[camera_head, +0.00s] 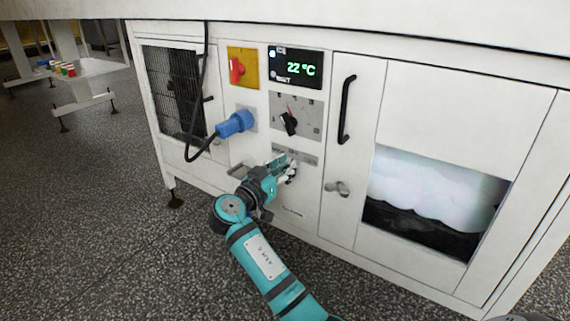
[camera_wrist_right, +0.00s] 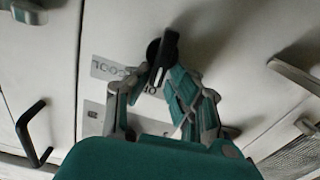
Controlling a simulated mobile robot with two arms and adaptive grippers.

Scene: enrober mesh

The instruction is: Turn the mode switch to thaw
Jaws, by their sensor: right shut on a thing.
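The mode switch is a black knob (camera_wrist_right: 163,50) on the white cabinet front, in the right wrist view. Beside it is a grey label plate (camera_wrist_right: 112,69) that reads "COOL"; other lettering is partly hidden by the fingers. My right gripper (camera_wrist_right: 155,80) is shut on the knob's handle, with a finger on either side. In the head view my right gripper (camera_head: 285,170) is against the lower control panel, below a grey label strip (camera_head: 296,154), and largely hides the knob. My left gripper is not in view.
Above are a black dial (camera_head: 289,123), a display (camera_head: 297,68) reading 22 °C and a red switch (camera_head: 236,69) on yellow. A blue plug (camera_head: 236,124) with a cable sits left. A door handle (camera_head: 346,109) and metal latch (camera_head: 338,188) stick out right.

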